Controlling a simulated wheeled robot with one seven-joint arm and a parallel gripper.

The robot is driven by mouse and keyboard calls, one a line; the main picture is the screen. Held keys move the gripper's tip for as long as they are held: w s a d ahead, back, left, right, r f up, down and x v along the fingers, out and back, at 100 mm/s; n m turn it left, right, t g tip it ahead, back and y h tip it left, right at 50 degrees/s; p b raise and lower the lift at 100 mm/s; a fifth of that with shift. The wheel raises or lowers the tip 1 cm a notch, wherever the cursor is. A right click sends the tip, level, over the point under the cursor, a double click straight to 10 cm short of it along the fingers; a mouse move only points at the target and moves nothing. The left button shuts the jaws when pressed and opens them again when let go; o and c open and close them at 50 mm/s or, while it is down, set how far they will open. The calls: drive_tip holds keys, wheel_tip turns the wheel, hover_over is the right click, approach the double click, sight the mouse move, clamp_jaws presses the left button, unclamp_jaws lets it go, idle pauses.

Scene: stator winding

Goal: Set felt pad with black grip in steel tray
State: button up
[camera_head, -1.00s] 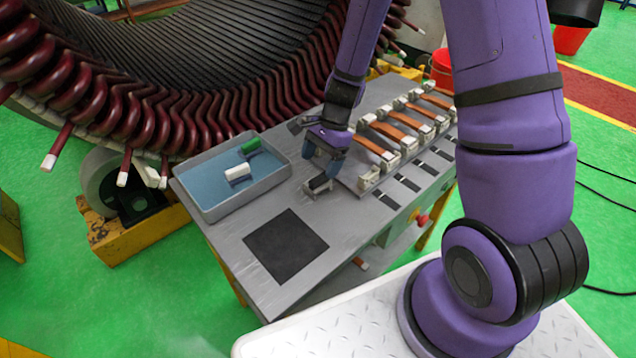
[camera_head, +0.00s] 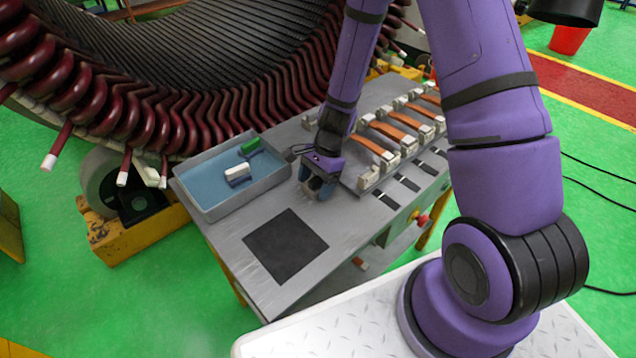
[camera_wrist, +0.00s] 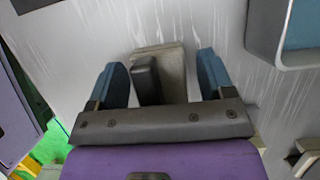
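The felt pad (camera_wrist: 174,62) is a grey-beige block with a black grip (camera_wrist: 147,80) on top. It lies on the grey bench top between the two blue fingers of my gripper (camera_wrist: 162,80). The fingers are open, with a gap on each side of the grip. In the head view my gripper (camera_head: 318,189) is low over the bench, right of the tray, and hides most of the pad. The steel tray (camera_head: 213,217) has a blue inside and stands at the bench's left; its corner shows top right in the wrist view (camera_wrist: 254,40).
In the tray lie a green-topped piece (camera_head: 250,147) and a white-topped piece (camera_head: 237,172). A dark square mat (camera_head: 285,246) lies in front. A rack with copper-coloured strips (camera_head: 385,135) stands right of my gripper. The large stator (camera_head: 200,60) rises behind the bench.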

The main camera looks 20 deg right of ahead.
drive_tip(key=c, duration=0.9)
drive_tip(key=shift+r, duration=0.15)
